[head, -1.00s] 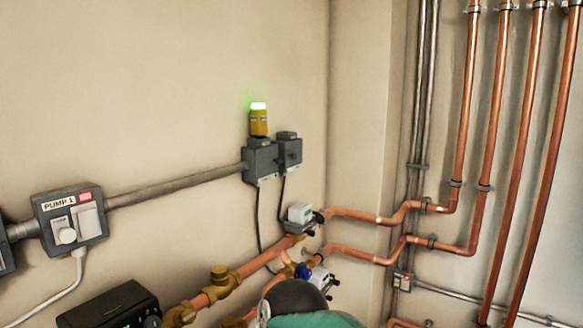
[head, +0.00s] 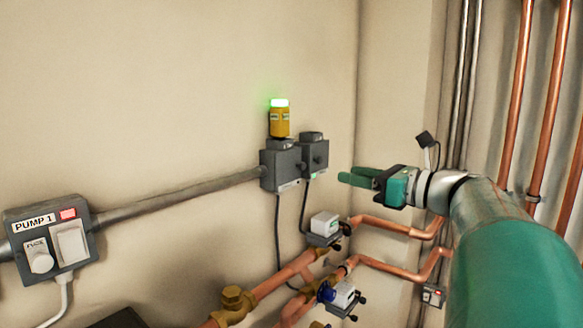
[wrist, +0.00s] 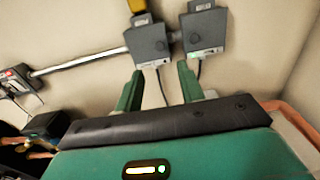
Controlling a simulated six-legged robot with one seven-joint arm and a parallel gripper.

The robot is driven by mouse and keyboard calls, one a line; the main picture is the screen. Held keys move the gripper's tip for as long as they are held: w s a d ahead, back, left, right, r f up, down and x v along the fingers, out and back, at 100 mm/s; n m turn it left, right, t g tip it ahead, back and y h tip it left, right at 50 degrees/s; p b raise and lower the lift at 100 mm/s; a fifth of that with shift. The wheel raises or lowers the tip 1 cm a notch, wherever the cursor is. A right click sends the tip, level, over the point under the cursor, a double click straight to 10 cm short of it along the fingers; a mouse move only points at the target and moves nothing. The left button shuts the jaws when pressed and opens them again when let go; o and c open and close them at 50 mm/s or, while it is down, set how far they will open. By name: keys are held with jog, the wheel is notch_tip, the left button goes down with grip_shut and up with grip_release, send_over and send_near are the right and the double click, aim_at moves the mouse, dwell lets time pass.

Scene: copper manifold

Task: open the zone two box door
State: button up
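Two grey boxes hang side by side on the wall: a left box (head: 278,167) below a yellow beacon with a lit green top, and a smaller right box (head: 315,156) with a knob. Their labels are too small to read, so I cannot tell which is zone two. Both look closed. My gripper (head: 347,175) is right of the right box, its green fingers pointing left towards it, apparently apart from it. In the wrist view, the fingers (wrist: 160,70) are spread with nothing between them. The left box (wrist: 150,45) and right box (wrist: 206,32) show beyond the fingertips.
A grey conduit (head: 180,198) runs left to the PUMP 1 switch box (head: 50,240). Cables hang below the boxes. Copper pipes (head: 385,228) and valves with white actuators (head: 325,226) lie below my gripper. The wall above is bare.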

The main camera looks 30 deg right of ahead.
aim_at(304, 166)
jog(key=x, duration=1.1)
jog(key=shift+s, duration=0.1)
grip_shut()
